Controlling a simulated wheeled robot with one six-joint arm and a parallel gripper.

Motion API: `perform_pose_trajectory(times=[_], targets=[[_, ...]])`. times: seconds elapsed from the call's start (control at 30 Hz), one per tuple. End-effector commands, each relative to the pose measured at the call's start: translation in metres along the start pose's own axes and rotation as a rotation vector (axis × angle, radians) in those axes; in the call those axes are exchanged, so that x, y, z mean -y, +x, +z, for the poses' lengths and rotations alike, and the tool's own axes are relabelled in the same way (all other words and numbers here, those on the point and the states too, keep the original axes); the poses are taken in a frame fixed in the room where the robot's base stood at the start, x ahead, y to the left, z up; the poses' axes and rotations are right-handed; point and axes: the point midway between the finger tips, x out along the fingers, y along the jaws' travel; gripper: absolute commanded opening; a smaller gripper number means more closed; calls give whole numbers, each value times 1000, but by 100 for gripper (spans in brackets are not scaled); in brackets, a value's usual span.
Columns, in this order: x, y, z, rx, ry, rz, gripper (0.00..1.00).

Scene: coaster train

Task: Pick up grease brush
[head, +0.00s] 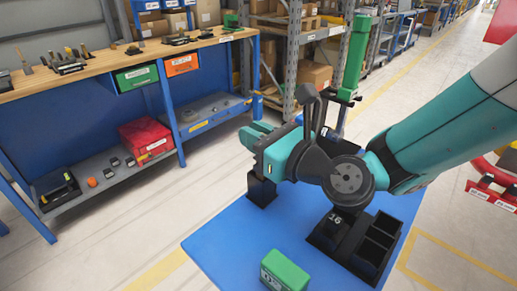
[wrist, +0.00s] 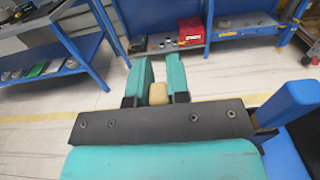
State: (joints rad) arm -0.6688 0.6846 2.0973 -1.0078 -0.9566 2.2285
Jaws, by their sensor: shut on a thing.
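My gripper (head: 254,133) is above the far left part of the blue mat, with its teal fingers pointing left toward the workbench. In the wrist view my gripper (wrist: 160,66) has its two fingers a little apart, with a tan block-like piece, apparently the grease brush (wrist: 158,93), between them near their base. The fingers are shut on it. Only its tan end shows, and no bristles can be made out. The head view does not show the held piece clearly.
A blue mat (head: 225,245) lies below, with a green box (head: 284,272), a black compartment tray (head: 372,245) marked 16 and a black holder (head: 262,190). A wooden-topped workbench (head: 110,68) stands left, and a green post (head: 357,55) behind. The floor between bench and mat is clear.

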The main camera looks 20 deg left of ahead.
Motion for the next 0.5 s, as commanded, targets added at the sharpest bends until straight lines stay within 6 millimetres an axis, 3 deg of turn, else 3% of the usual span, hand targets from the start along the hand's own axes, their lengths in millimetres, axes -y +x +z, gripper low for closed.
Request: perform_pose_trajectory(times=[0.27,0.5], targets=[[0,0,30,3,-4,1,0],[0,0,84,5,-4,1,0]])
